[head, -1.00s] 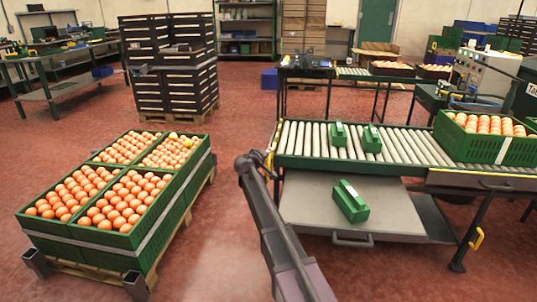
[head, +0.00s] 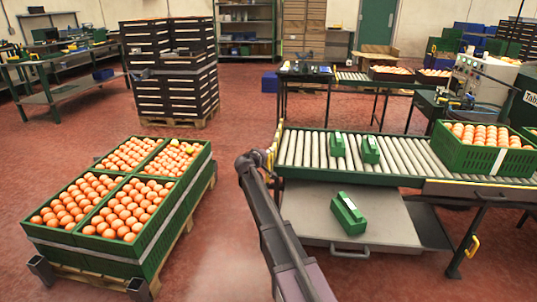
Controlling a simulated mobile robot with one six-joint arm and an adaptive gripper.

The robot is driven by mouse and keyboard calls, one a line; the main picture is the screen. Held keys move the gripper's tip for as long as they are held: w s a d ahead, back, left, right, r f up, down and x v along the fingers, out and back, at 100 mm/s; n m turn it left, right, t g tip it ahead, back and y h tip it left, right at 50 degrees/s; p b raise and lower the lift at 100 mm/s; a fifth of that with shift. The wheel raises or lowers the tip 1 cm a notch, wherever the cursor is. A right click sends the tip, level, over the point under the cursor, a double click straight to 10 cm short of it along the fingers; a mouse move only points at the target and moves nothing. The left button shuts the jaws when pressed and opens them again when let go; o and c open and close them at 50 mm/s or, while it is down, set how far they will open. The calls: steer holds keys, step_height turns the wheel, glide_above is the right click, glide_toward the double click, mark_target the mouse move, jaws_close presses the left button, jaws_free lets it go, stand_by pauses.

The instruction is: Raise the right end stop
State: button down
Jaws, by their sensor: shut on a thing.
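My arm reaches up from the bottom centre of the head view to the left end of the roller conveyor (head: 405,157). My gripper (head: 266,164) is small and partly hidden by my own wrist. It is shut at the yellow end stop (head: 276,142), a narrow upright part across the conveyor's left end. The fingertips do not show clearly. Further right, a yellow handle (head: 473,246) shows on the conveyor's leg.
Two green blocks (head: 338,145) (head: 370,150) sit on the rollers, and another (head: 348,213) on the grey shelf (head: 300,215) below. A green crate (head: 467,156) of oranges stands at the right. Crates of oranges (head: 150,255) fill a pallet at left. Red floor is open between.

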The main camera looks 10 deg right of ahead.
steer(key=shift+w+r, duration=0.15)
steer(key=shift+w, duration=0.05)
steer(key=c, duration=0.6)
jaws_free()
steer(key=shift+s+r, duration=0.1)
steer(key=shift+o, duration=0.2)
steer(key=shift+s+f, duration=0.1)
steer(key=shift+f, duration=0.15)
